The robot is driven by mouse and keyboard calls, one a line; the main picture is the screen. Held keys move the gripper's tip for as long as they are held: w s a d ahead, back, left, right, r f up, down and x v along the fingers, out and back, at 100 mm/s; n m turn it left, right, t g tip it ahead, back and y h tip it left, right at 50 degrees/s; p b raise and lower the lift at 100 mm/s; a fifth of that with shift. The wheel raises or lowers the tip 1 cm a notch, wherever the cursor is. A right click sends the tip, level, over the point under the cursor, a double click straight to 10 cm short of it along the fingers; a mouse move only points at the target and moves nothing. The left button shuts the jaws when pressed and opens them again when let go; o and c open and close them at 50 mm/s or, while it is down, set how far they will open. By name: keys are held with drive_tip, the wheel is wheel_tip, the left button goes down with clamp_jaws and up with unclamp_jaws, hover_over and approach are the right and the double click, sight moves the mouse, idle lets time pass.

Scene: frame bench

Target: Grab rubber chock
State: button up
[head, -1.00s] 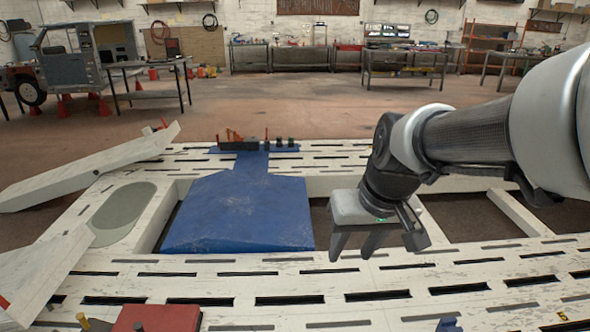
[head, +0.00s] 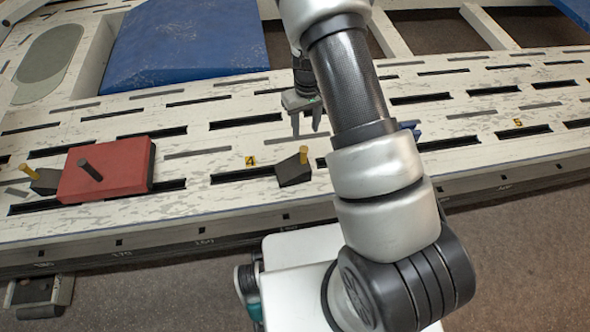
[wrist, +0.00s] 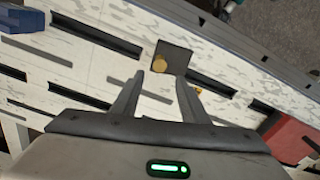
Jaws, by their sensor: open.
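A dark wedge-shaped chock (head: 291,173) with a yellow peg lies on the white slotted bench, right of the yellow number 4 label. It also shows in the wrist view (wrist: 177,62), just beyond the fingertips. My gripper (head: 306,131) is open and empty, pointing down above the bench, a little behind the chock in the head view. In the wrist view its two fingers (wrist: 161,76) are spread apart, with the yellow peg roughly between their lines. A second dark chock (head: 44,184) with a yellow peg lies at the far left.
A red block (head: 110,172) with a dark peg lies left of the chock; it shows at the right edge of the wrist view (wrist: 287,138). A blue sloped panel (head: 185,40) lies behind. The bench's front edge is close to the chock.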

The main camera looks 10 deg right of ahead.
sight(304, 149)
wheel_tip(304, 149, down, 9)
drive_tip(key=shift+r+b, duration=0.2)
drive_tip(key=shift+b, duration=0.75)
drive_tip(key=f+b, duration=0.1)
drive_tip(key=f, duration=0.4)
drive_tip(key=shift+w+a+b, duration=0.1)
drive_tip(key=shift+w+b, duration=0.1)
drive_tip(key=shift+b, duration=0.15)
drive_tip(key=shift+r, duration=0.1)
clamp_jaws()
